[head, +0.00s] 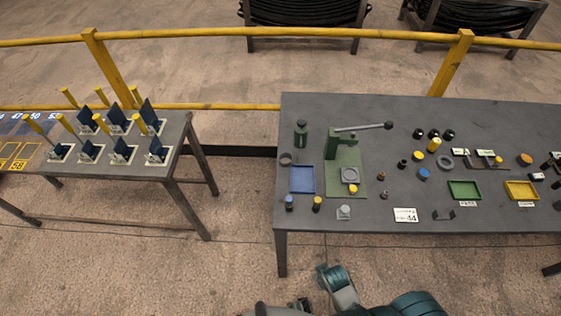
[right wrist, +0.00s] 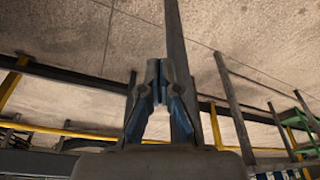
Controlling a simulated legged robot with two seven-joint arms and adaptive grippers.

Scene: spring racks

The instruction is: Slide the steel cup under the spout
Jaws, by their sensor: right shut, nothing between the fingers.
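A small pale grey metal-looking piece (head: 344,212), which may be the steel cup, stands near the front edge of the grey table. I cannot make out its shape well. Behind it is a green lever press (head: 343,150) on a green base, with a grey square plate (head: 350,174) on the base. No spout is clearly recognisable. My right gripper (right wrist: 161,82) shows in the right wrist view, fingers together and empty, with floor and table legs beyond it. My teal arm is at the bottom of the head view, short of the table. My left gripper is not seen.
A blue tray (head: 303,179), a green tray (head: 464,190) and a yellow tray (head: 521,190) lie on the table among several small parts. A white label card (head: 405,215) is at the front edge. A left table (head: 168,150) holds lever units. A yellow railing (head: 200,106) runs behind.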

